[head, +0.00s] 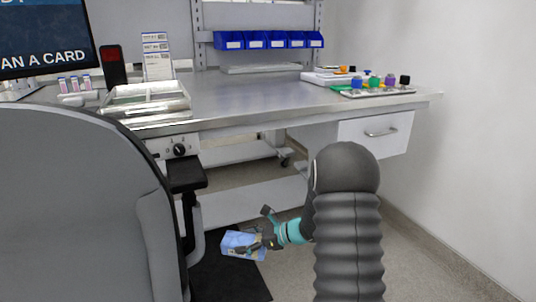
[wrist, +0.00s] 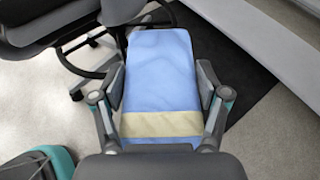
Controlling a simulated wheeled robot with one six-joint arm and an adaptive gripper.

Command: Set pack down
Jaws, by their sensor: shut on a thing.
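The pack is a light blue wrapped block with a pale tan band across it; it shows large in the middle of the wrist view (wrist: 160,75). In the head view the pack (head: 240,243) is small and low, over the dark mat beside the chair. My gripper (wrist: 166,88) is shut on the pack, with one finger against each long side. In the head view my gripper (head: 262,238) reaches down to the pack from the right. I cannot tell whether the pack touches the floor. Its underside is hidden.
A grey chair (head: 80,200) stands close on the left; its base shows in the wrist view. A steel workbench (head: 250,98) with a drawer (head: 375,133) and a low shelf (head: 250,200) is behind. A dark mat (head: 225,278) lies on the speckled floor. Bare floor is at right.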

